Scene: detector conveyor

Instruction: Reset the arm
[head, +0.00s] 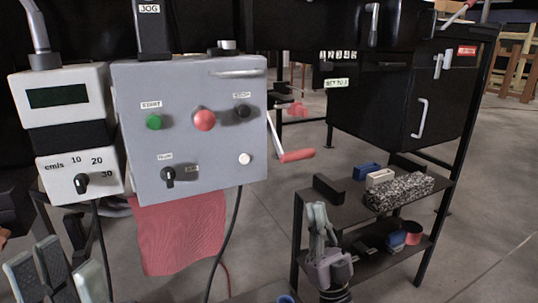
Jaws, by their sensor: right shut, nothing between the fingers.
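My right gripper (318,219) points up at the lower middle, in front of the black shelf's left side. Its fingers are shut with nothing between them. The wrist below it (334,275) runs out of the bottom of the picture.
A grey control box (205,150) with buttons and a speed dial box (79,176) stand ahead. A red cloth (178,235) and cables hang below. The shelf (330,205) holds a speckled block (399,191) and small bins (367,171). A red-handled crank (297,156) sticks out.

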